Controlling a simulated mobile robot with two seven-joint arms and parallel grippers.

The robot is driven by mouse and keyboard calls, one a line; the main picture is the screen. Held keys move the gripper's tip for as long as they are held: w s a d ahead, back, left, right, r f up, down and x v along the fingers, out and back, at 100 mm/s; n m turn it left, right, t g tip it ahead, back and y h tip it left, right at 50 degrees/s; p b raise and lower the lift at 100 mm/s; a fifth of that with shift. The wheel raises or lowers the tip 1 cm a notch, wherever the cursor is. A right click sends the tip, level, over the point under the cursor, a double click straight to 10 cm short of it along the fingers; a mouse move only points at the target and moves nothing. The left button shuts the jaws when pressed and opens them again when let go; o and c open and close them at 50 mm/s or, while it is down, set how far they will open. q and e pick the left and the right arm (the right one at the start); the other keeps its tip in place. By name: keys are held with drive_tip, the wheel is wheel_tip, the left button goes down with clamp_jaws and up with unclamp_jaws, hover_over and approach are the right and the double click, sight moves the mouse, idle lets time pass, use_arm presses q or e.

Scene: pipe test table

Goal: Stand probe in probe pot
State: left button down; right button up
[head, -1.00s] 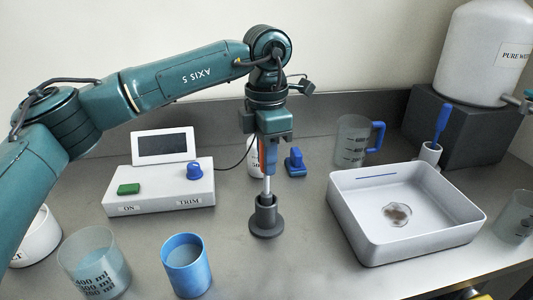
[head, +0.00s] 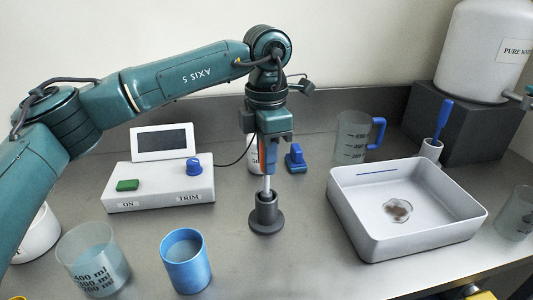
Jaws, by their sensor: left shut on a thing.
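The probe pot (head: 266,215) is a dark grey cup on a round, flanged base. It stands on the bench in the middle of the head view. The lower end of the shaft is at the pot's mouth and seems to go inside; the tip is hidden. My right gripper is not in view.
A white control box (head: 160,187) with a green button and blue knob stands left. A blue cup (head: 186,266) and a beaker (head: 92,264) stand in front left. A white tray (head: 440,240) is to the right. A blue-handled jug (head: 352,140) stands behind.

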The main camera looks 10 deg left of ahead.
use_arm(q)
drive_tip(key=shift+f, duration=0.1)
drive_tip(key=c, duration=1.1)
unclamp_jaws()
drive_tip(key=shift+c, duration=0.2)
wheel_tip(320, 180, up, 12)
drive_tip(key=shift+r, duration=0.6)
drive_tip(key=shift+r, duration=0.1)
